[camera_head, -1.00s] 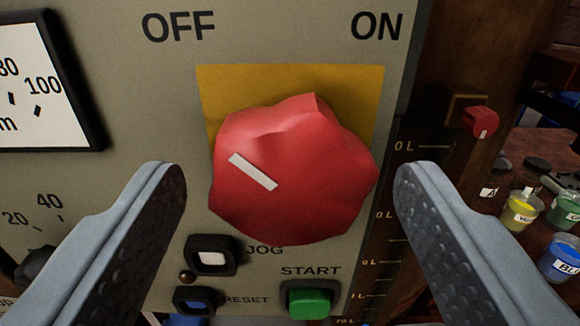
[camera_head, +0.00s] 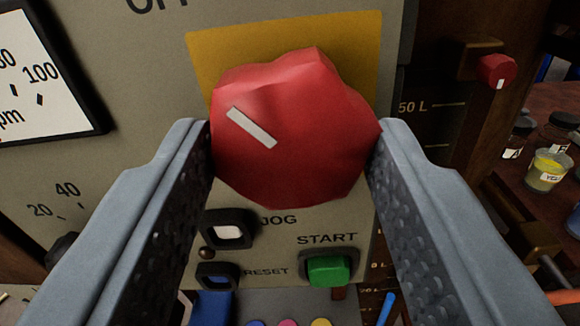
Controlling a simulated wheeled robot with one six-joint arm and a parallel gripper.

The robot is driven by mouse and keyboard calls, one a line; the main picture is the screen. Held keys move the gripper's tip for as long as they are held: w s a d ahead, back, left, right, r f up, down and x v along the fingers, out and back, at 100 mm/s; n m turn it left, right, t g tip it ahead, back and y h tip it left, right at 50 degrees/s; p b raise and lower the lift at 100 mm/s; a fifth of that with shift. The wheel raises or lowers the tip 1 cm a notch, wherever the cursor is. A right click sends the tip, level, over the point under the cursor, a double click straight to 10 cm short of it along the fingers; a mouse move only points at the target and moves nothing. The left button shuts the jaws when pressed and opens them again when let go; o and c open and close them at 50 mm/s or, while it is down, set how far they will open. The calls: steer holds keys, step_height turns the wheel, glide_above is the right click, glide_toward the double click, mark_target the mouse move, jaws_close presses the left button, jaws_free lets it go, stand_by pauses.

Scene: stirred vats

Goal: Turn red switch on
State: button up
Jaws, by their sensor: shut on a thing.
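The red switch (camera_head: 300,150) is a large faceted knob on a yellow plate (camera_head: 225,45) on the grey panel. Its white mark slants toward the upper left, on the side of the OFF label (camera_head: 150,5), which is cut off by the top edge. The ON label is out of view. My gripper (camera_head: 295,140) has one finger on each side of the knob, with the fingertips against its left and right edges. It is shut on the knob.
Below the knob are a white JOG button (camera_head: 229,232), a blue RESET button (camera_head: 217,277) and a green START button (camera_head: 328,270). A dial gauge (camera_head: 40,75) is at left. A smaller red knob (camera_head: 497,70) and paint pots (camera_head: 548,170) are at right.

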steer(key=m, duration=0.8)
steer(key=shift+a+m, duration=0.1)
steer(key=shift+m, duration=0.3)
steer(key=m, duration=0.4)
steer(key=shift+m, duration=1.9)
steer(key=o, duration=1)
steer(key=shift+r, duration=0.1)
steer(key=shift+s, duration=0.15)
steer(key=s, duration=1.7)
steer(key=shift+a, duration=0.3)
